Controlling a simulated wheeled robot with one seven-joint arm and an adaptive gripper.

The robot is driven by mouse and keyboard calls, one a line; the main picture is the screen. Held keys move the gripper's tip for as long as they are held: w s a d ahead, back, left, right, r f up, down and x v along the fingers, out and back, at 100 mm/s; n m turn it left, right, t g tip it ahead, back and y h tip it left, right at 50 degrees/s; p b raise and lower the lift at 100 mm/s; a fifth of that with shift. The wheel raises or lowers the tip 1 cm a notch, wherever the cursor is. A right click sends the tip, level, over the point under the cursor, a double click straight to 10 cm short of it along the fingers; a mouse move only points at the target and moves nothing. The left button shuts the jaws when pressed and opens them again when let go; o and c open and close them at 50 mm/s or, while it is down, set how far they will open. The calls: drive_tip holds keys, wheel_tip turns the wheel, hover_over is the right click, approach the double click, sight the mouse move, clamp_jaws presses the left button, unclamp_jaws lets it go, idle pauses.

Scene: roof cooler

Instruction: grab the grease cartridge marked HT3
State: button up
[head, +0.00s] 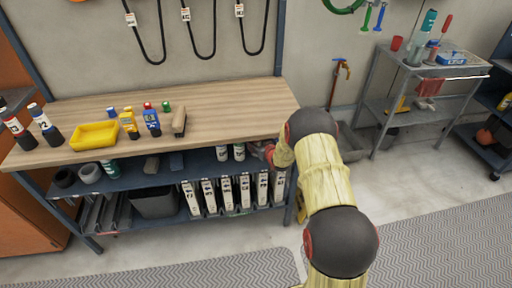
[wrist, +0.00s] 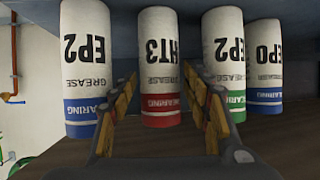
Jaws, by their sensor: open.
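The grease cartridge marked HT3 (wrist: 160,98) is white with a red band. It stands in a row in the wrist view, which looks upside down. My gripper (wrist: 158,76) is open, with one finger at each side of HT3. I cannot tell how far the tips reach past it, and no contact is clear. An EP2 cartridge with a blue band (wrist: 86,80) is left of HT3. An EP2 with a green band (wrist: 224,55) and an EP0 with a blue band (wrist: 264,65) are to its right. In the head view my arm hides the gripper and HT3.
The row is on the shelf under the wooden workbench (head: 235,105); two white cartridges (head: 222,152) show left of my arm. White labelled binders (head: 226,192) stand below. The benchtop holds a yellow tray (head: 94,136) and bottles. A metal cart (head: 410,110) stands right.

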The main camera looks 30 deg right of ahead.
drive_tip(key=x, duration=0.2)
drive_tip(key=shift+w+f+b, duration=0.15)
drive_tip(key=shift+w+b, duration=0.05)
drive_tip(key=shift+b, duration=0.1)
drive_tip(key=shift+c, duration=0.2)
drive_tip(key=c, duration=1.1)
clamp_jaws()
